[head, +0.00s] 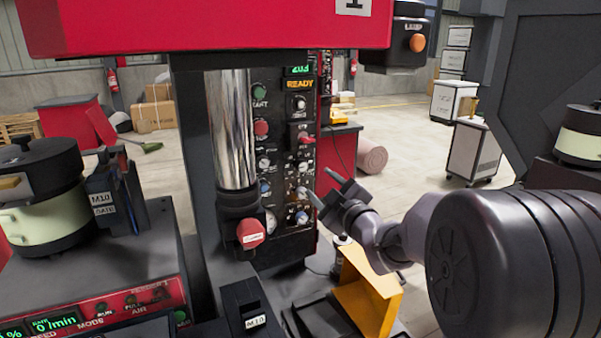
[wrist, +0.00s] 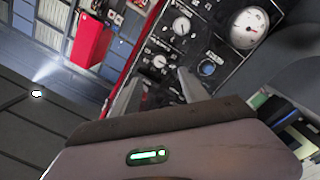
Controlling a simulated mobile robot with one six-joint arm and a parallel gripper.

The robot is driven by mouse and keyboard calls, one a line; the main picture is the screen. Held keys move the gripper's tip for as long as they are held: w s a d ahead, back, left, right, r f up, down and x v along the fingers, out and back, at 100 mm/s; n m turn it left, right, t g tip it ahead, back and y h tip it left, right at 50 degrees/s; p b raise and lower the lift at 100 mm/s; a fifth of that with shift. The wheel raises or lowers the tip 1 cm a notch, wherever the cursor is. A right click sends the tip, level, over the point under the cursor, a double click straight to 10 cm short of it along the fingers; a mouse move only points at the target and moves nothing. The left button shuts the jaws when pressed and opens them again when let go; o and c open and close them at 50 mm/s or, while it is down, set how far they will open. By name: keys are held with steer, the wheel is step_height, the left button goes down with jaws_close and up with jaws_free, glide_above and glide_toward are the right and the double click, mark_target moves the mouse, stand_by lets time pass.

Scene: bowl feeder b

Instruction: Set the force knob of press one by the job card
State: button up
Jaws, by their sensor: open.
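The red-topped press (head: 200,28) with a "1" plate stands in front of me. Its dark control panel (head: 258,150) carries several knobs and buttons, a green readout that seems to say 203, and a READY lamp. The panel also shows tilted in the wrist view (wrist: 187,48). I cannot read which knob is the force knob. My gripper (head: 328,191) is open, with its fingers pointing at the lower right part of the panel. In the wrist view the fingers (wrist: 158,90) stand apart, in front of the lower knobs. They hide part of the panel. I cannot make out a job card.
A bowl feeder (head: 45,200) stands at the left, another (head: 580,135) at the right. The chrome column (head: 232,125) and a red knob (head: 250,233) stand left of the panel. A yellow bracket (head: 365,290) lies below my gripper. Open floor shows behind.

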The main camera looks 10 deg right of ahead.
mark_target(303, 167)
steer(key=x, duration=1)
steer(key=shift+w+b, duration=0.35)
steer(key=shift+w, duration=0.05)
jaws_close()
